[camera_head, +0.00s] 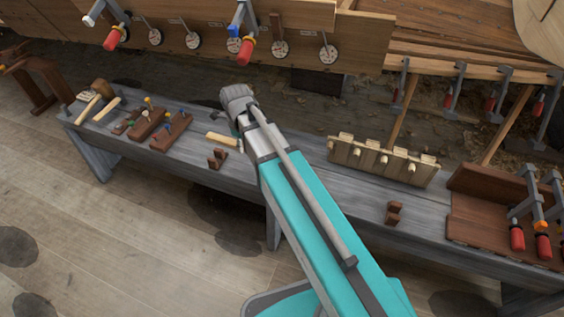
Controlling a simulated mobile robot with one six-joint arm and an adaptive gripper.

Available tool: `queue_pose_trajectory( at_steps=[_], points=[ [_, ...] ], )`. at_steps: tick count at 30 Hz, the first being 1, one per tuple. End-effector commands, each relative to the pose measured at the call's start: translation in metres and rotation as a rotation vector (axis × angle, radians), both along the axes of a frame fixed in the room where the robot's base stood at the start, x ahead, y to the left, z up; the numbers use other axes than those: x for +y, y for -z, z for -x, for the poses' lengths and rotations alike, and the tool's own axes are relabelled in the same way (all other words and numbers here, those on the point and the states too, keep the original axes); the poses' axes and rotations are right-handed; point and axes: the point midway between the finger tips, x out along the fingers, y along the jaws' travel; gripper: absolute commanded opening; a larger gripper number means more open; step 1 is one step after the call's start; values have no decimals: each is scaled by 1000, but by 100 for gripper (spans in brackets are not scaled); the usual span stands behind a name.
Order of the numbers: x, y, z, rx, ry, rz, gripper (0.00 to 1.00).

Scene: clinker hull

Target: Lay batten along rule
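I cannot make out for sure which piece is the batten or the rule. A short pale wooden strip (222,139) lies on the grey bench (300,195), just left of my arm. Another pale strip (107,109) lies near the bench's left end. My arm reaches up over the middle of the bench. The grey wrist end of my arm is above the bench's back edge. My gripper (242,123) is mostly hidden by the wrist and arm; its fingertips and anything between them cannot be seen.
Two dark notched blocks (217,158) (394,213) stand along the front. Dark wooden blocks with coloured pegs (148,124) and a mallet (96,95) are left. A pegged pale rack (382,160) and brown box with clamps (490,215) are right. The planked hull (340,35) overhangs behind.

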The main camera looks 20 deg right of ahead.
Motion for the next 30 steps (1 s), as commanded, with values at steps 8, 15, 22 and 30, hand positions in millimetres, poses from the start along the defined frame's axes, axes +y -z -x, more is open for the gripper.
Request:
queue_pose_trajectory(
  at_steps=[8,15,22,30],
  points=[
    [11,23,6,0,-14,0,0],
    [17,23,7,0,-24,0,0],
    [20,24,6,0,-30,0,0],
    [13,38,-19,0,-30,0,0]
  ],
)
